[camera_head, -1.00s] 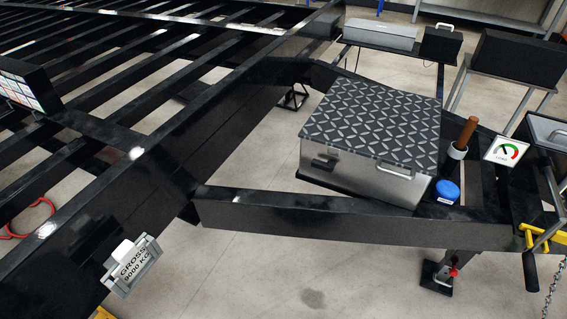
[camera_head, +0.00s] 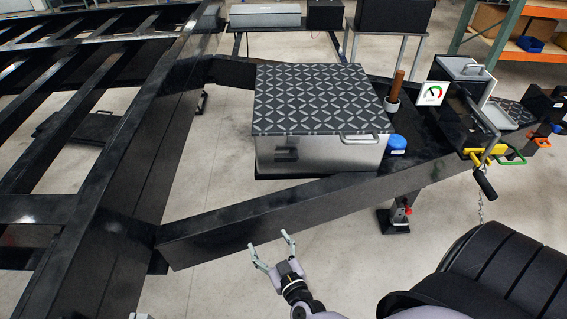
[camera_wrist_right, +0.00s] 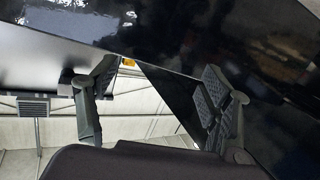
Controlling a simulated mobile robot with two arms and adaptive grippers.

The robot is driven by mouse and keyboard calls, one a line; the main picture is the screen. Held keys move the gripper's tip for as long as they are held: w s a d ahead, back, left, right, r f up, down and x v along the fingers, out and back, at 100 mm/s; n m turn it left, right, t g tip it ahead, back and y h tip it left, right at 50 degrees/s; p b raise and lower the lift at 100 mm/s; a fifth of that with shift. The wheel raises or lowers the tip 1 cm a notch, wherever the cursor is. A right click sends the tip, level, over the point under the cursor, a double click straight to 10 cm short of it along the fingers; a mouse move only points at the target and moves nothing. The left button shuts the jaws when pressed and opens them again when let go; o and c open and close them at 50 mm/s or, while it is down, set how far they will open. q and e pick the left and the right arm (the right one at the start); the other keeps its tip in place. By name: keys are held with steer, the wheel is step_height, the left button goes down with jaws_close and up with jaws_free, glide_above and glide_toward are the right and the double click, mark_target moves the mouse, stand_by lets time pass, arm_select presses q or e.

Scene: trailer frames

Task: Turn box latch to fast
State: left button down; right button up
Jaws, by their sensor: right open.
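The box (camera_head: 320,152) is silver metal with a black diamond-patterned lid (camera_head: 315,98), which lies closed on it. A small dark latch (camera_head: 286,155) sits on the left part of its front face; its setting is too small to read. A metal handle (camera_head: 361,138) is at the right of the front. My right gripper (camera_head: 269,241) is open and empty, below the box in the picture and in front of the black frame beam. In the right wrist view its two fingers (camera_wrist_right: 158,100) are spread, with glossy black beam surfaces beyond. My left gripper is not in view.
The black beam (camera_head: 270,212) runs between my right gripper and the box. A blue cap (camera_head: 397,142), a wooden-handled tool (camera_head: 395,88) and a gauge card (camera_head: 433,94) stand right of the box. A yellow lever (camera_head: 480,158) is farther right.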

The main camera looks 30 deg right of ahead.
mark_target(286, 158)
steer(key=shift+o, duration=0.2)
steer(key=d+r+m+h, duration=0.4)
steer(key=r+h, duration=0.1)
steer(key=r, duration=0.5)
steer(key=shift+w+t+b, duration=0.4)
steer(key=w+d+r, duration=0.1)
steer(key=w+d, duration=0.2)
steer(key=w, duration=0.1)
steer(key=w+d+r+m+g+h, duration=0.1)
steer(key=w+d, duration=0.3)
steer(key=w, duration=0.1)
steer(key=w+d+r+m+h, duration=0.1)
steer(key=w+d, duration=0.3)
steer(key=w, duration=0.1)
steer(key=shift+r+g+b, duration=0.35)
steer(key=shift+g, duration=0.05)
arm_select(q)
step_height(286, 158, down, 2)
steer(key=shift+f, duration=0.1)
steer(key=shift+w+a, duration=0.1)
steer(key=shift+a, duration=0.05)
arm_select(e)
steer(key=c, duration=1.1)
